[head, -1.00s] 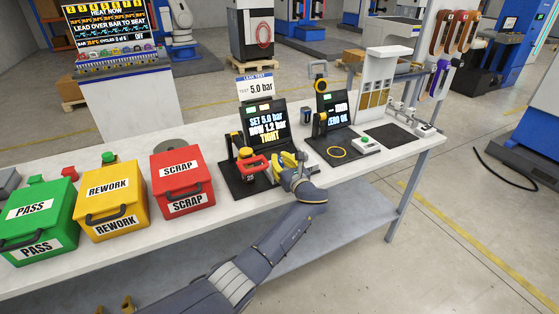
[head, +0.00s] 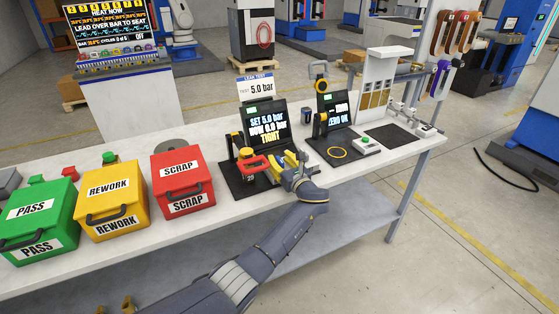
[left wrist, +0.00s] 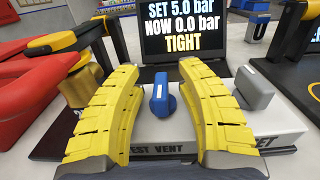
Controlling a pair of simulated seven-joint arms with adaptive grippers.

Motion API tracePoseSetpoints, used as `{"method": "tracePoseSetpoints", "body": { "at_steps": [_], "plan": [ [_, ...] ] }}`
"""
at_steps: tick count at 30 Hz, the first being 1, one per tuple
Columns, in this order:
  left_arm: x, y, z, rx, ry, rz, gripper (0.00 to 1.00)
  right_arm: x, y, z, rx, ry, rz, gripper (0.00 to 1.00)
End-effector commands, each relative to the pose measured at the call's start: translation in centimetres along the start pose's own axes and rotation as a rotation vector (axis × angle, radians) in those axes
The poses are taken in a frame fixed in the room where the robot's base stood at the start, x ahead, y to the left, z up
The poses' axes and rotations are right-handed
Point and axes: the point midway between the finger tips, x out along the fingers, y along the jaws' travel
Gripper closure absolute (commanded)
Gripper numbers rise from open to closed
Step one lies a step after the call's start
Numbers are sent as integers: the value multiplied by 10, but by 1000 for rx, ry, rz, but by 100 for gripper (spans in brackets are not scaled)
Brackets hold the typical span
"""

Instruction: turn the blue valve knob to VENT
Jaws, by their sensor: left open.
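The blue valve knob (left wrist: 163,97) sits on a white block (left wrist: 150,133) in the left wrist view. Its grip bar stands nearly upright in the picture, with a white mark near the top. VENT reads below it; TEST is partly covered by a finger. My left gripper (left wrist: 157,68) is open, with one yellow finger on each side of the knob and visible gaps to it. In the head view my left gripper (head: 296,157) is at the leak tester and hides the knob. The tester's screen (head: 265,122) reads SET 5.0 bar, NOW 0.0 bar, TIGHT. My right gripper is not seen.
A grey knob (left wrist: 253,88) stands close to the right finger. A red part (head: 255,163) under a yellow-black clamp is to the left. The red SCRAP box (head: 183,181) stands further left. A second screen station (head: 335,125) is to the right.

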Motion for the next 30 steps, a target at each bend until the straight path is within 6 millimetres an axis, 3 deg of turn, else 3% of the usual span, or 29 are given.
{"method": "tracePoseSetpoints", "body": {
  "at_steps": [5,18,30],
  "plan": [
    [-11,-1,-1,-1,1,-2,64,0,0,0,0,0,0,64],
    [-66,0,-1,-1,1,-1,64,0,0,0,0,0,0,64],
    [-75,0,0,0,-1,1,64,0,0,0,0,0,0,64]
  ]
}}
